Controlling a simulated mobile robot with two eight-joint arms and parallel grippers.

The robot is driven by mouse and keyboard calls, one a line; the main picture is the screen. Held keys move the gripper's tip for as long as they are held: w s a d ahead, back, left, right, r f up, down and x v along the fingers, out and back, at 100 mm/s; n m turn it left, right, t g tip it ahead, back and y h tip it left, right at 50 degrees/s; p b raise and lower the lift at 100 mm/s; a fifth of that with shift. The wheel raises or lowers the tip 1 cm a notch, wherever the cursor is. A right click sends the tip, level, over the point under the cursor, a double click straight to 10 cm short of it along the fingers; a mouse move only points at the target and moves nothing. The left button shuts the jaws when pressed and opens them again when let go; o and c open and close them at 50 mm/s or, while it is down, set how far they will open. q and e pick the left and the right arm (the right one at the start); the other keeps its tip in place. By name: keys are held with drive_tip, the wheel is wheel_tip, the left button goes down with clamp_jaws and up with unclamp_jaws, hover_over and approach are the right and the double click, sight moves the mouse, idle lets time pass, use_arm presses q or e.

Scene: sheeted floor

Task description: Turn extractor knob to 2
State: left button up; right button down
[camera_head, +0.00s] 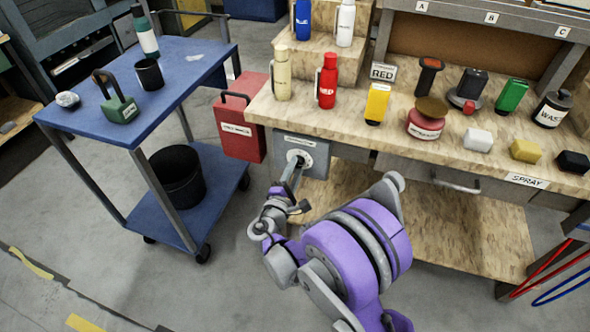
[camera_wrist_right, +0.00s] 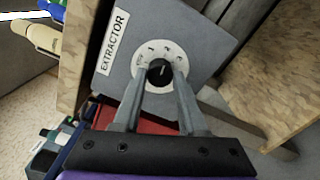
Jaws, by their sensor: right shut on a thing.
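The extractor knob (camera_wrist_right: 159,72) is a small black knob on a round white dial, on a grey panel labelled EXTRACTOR (camera_wrist_right: 113,42). In the head view the panel (camera_head: 318,150) hangs under the workbench's left end. My right gripper (camera_wrist_right: 160,78) is shut on the knob, one finger on each side. In the head view the right gripper (camera_head: 295,164) reaches up to the dial and hides most of the knob. In the right wrist view the knob's pale mark points up, roughly toward the 2; its exact setting is too small to tell. My left gripper is not in view.
The wooden workbench (camera_head: 350,115) above carries bottles, including a red one (camera_head: 327,82), and coloured blocks. A red box (camera_head: 240,130) hangs just left of the panel. A blue cart (camera_head: 190,85) stands further left. A drawer handle (camera_head: 456,183) sticks out at right.

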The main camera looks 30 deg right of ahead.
drive_tip(key=shift+c, duration=2.3)
unclamp_jaws()
drive_tip(key=v, duration=1.1)
drive_tip(key=shift+p, duration=0.45)
drive_tip(key=shift+d, duration=0.1)
